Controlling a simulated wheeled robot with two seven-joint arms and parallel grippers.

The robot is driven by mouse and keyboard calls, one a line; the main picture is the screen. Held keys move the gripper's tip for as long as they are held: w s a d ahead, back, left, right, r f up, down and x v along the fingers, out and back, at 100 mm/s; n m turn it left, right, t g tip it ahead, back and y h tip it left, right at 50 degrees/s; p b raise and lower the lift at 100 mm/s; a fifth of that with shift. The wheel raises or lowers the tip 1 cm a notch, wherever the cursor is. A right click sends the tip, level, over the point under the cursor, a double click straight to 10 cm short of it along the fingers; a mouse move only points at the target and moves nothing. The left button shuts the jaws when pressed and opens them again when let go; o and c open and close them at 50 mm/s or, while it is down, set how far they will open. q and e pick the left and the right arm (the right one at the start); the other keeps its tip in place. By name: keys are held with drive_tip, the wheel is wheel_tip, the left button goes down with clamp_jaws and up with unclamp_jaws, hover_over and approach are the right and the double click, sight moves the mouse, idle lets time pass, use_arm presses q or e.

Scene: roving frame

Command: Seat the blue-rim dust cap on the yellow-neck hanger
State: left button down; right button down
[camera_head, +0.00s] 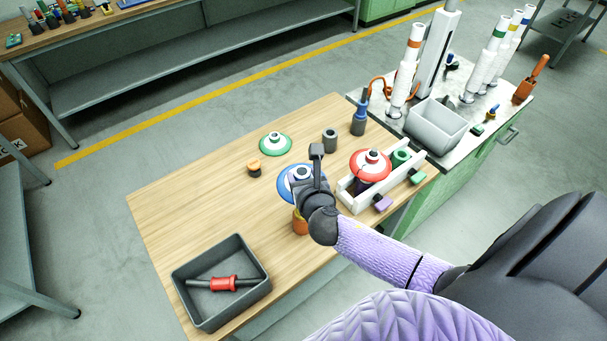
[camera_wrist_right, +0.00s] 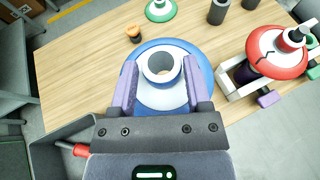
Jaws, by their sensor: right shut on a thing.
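The blue-rim dust cap (camera_head: 284,187) is a white dome with a blue rim and a grey-white collar. In the right wrist view the cap (camera_wrist_right: 163,99) lies between my right gripper's purple fingers, which press on both sides of its collar. My right gripper (camera_head: 304,174) is shut on the cap over the wooden table. I cannot tell whether the rim touches the tabletop. White hangers stand on the bench at the back right; the yellow-neck hanger (camera_head: 527,14) seems to be the rearmost, at the top right. My left gripper is not in view.
A white rack (camera_head: 351,198) holds a red-rim cap (camera_head: 371,165). A green-rim cap (camera_head: 275,144) lies on the wooden table (camera_head: 180,205). A grey tray (camera_head: 190,300) holds a red-handled tool. An open grey bin (camera_head: 437,130) stands before the hangers.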

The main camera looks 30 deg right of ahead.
drive_tip(key=shift+f+b, duration=1.1)
drive_tip(key=shift+f, duration=0.45)
drive_tip(key=shift+r, duration=0.1)
drive_tip(key=shift+f+b, duration=0.65)
drive_tip(key=shift+f, duration=0.45)
drive_tip(key=shift+r, duration=0.1)
drive_tip(key=shift+f, duration=0.2)
drive_tip(key=shift+f+b, duration=1.05)
drive_tip(key=shift+f, duration=0.2)
